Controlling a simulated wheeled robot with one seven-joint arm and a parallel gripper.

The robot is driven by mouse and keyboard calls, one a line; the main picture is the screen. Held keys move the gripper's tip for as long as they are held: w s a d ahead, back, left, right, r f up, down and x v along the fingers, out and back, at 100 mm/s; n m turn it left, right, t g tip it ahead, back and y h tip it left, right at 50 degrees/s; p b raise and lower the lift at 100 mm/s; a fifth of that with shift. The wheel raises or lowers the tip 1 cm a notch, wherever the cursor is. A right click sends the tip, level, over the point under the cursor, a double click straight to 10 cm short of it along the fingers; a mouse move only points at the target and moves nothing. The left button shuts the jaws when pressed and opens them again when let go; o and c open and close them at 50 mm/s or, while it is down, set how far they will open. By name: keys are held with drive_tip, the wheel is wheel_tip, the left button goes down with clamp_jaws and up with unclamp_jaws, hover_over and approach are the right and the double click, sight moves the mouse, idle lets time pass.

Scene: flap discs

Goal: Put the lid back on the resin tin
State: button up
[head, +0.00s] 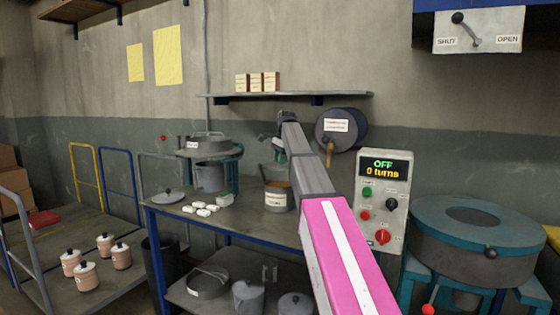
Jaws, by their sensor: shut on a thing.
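A tin (276,197) with a pale label and a brown band near its top stands on the blue-framed table, right of the middle. My gripper (279,143) is above the tin, at the far end of my pink and grey arm. It is shut on a small greyish thing, mostly hidden by the gripper; I cannot tell whether this is the lid. A grey lid with a knob (168,197) lies flat on the table's left part. My arm hides the area right of the tin.
The table (235,228) also bears a grey pot (210,177) and several small pale blocks (202,208). A control box (383,201) and a round teal machine (478,240) are at right. A wall shelf (290,96) is above.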

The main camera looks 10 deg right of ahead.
wheel_tip(320, 180, down, 6)
drive_tip(key=shift+f, duration=0.15)
idle(0.7)
drive_tip(key=shift+f, duration=0.15)
idle(1.9)
drive_tip(key=o, duration=1.5)
drive_tip(key=shift+r, duration=3.55)
